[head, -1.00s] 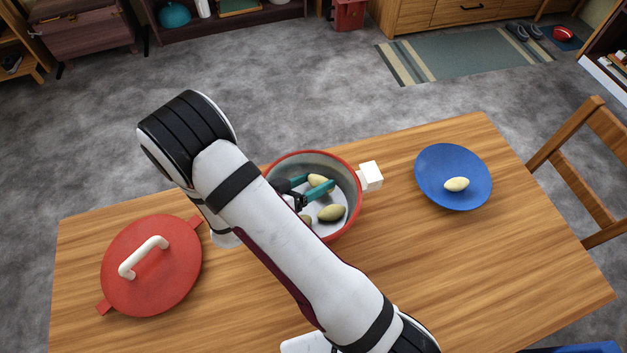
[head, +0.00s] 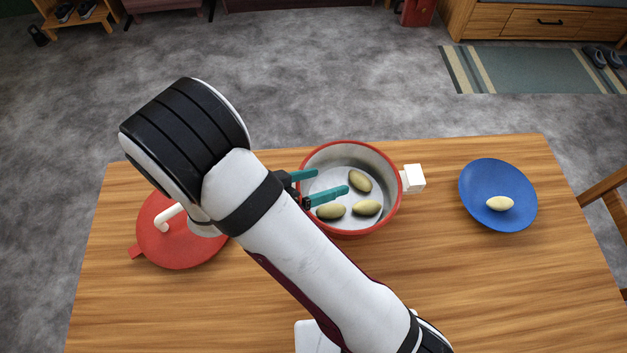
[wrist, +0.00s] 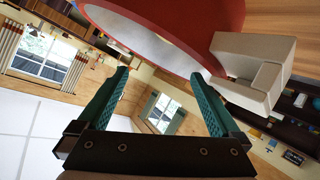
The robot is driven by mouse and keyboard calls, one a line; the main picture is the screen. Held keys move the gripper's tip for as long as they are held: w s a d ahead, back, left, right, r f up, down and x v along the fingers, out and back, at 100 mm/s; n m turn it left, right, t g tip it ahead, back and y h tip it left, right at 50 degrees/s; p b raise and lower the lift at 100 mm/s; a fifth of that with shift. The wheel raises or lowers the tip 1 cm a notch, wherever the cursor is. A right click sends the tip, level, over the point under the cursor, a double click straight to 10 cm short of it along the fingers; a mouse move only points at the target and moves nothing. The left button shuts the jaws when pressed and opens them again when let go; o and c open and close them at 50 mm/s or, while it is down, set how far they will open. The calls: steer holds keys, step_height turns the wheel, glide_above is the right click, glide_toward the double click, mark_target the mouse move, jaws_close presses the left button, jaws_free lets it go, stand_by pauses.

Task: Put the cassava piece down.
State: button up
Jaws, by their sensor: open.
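Three yellowish cassava pieces lie on the floor of the red-rimmed pot: an upper one (head: 360,181), a right one (head: 367,208) and a left one (head: 331,211). The pot (head: 398,200) stands on the table, and its red rim and pale handle also show in the wrist view (wrist: 215,25). My gripper (head: 332,183) has its teal fingers apart and empty, at the pot's left side, over the opening. In the wrist view the fingers (wrist: 160,75) are spread with nothing between them. Another pale piece (head: 500,203) lies on the blue plate (head: 485,175).
The red lid (head: 180,250) with a white handle lies on the table left of the pot, partly hidden by my arm. The wooden table (head: 440,270) is clear in front of the plate. A chair (head: 605,215) stands at the right.

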steer(key=w+a+r+m+t+y, duration=0.1)
steer(key=w+a+r+t+y, duration=0.15)
steer(key=w+a+y, duration=0.35)
steer(key=a+r+n+y, duration=0.2)
steer(key=a+r+y, duration=0.2)
steer(key=r+y, duration=0.5)
steer(key=s+d+g, duration=0.4)
steer(key=s+d, duration=0.2)
steer(key=s, duration=0.6)
steer(key=s+d+r+g+h, duration=0.1)
steer(key=s+d+g, duration=0.3)
steer(key=s, duration=0.8)
steer(key=shift+d+r+n+g+h, duration=0.15)
steer(key=shift+d+n+g+h, duration=0.2)
steer(key=shift+d, duration=0.8)
